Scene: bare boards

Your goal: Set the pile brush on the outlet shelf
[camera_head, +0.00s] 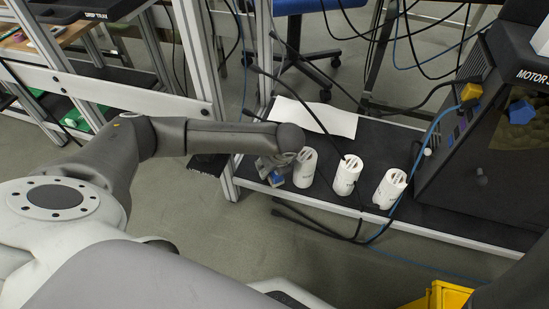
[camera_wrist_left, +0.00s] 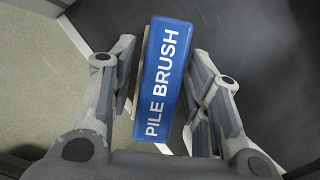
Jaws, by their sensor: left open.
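The pile brush (camera_wrist_left: 160,78) is a blue block with white lettering, seen in the left wrist view between the fingers of my left gripper (camera_wrist_left: 165,90). The gripper is open around it; the brush lies close to the left finger, with a gap to the right finger. In the head view the gripper (camera_head: 274,166) is at the left end of a low black shelf (camera_head: 425,232) with a pale front edge, and a bit of the blue brush (camera_head: 276,180) shows below it. My right gripper is out of view. No label shows which shelf is the outlet shelf.
Three white slotted cylinders (camera_head: 347,175) stand in a row on the shelf, the leftmost (camera_head: 304,167) right beside my left gripper. A white sheet (camera_head: 315,118) lies behind them. Black and blue cables cross the shelf. A dark machine (camera_head: 490,130) stands at right.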

